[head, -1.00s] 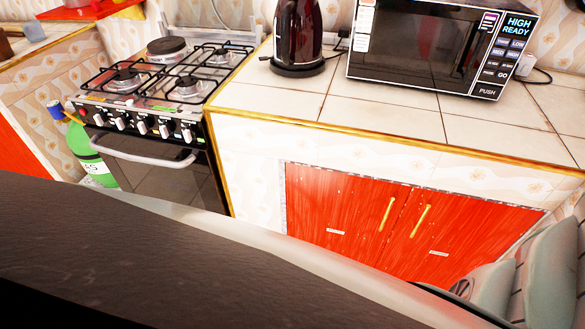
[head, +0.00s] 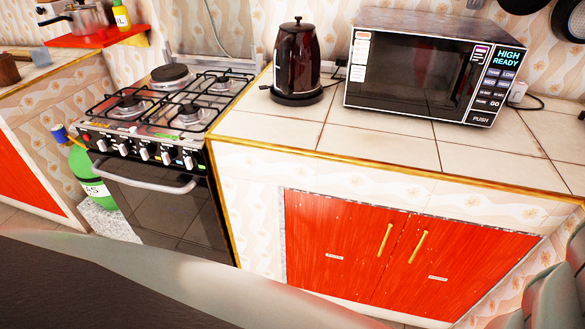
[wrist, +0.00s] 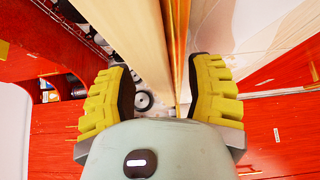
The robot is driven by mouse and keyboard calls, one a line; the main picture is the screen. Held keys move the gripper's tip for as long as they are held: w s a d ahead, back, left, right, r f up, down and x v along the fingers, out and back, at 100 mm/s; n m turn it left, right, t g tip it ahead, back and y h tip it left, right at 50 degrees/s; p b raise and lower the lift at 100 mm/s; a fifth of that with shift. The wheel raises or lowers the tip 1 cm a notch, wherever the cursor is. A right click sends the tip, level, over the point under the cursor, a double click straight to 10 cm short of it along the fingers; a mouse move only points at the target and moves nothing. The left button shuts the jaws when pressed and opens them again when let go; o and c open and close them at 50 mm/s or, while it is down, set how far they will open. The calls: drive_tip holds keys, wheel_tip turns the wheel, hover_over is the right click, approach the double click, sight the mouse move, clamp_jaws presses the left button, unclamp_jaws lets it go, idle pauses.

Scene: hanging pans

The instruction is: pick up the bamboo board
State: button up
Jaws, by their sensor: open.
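My gripper (wrist: 162,88) is open in the wrist view, with its two yellow-padded fingers apart. A pale wood-coloured slab (wrist: 146,45) runs up the picture between and beyond the fingers. It may be the bamboo board, but I cannot tell for sure. Whether the slab lies within finger reach is also unclear. No bamboo board can be made out in the head view, where the gripper does not show either.
A gas stove (head: 165,130) stands left of a tiled counter (head: 400,140). A dark kettle (head: 297,60) and a microwave (head: 430,65) stand on it. Red cupboard doors (head: 345,250) are below. A green gas cylinder (head: 92,180) stands left of the stove. Dark pans (head: 568,18) hang upper right.

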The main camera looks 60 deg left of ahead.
drive_tip(key=shift+w+d, duration=0.1)
drive_tip(key=shift+w, duration=0.5)
drive_tip(key=shift+s, duration=0.1)
clamp_jaws()
idle(0.3)
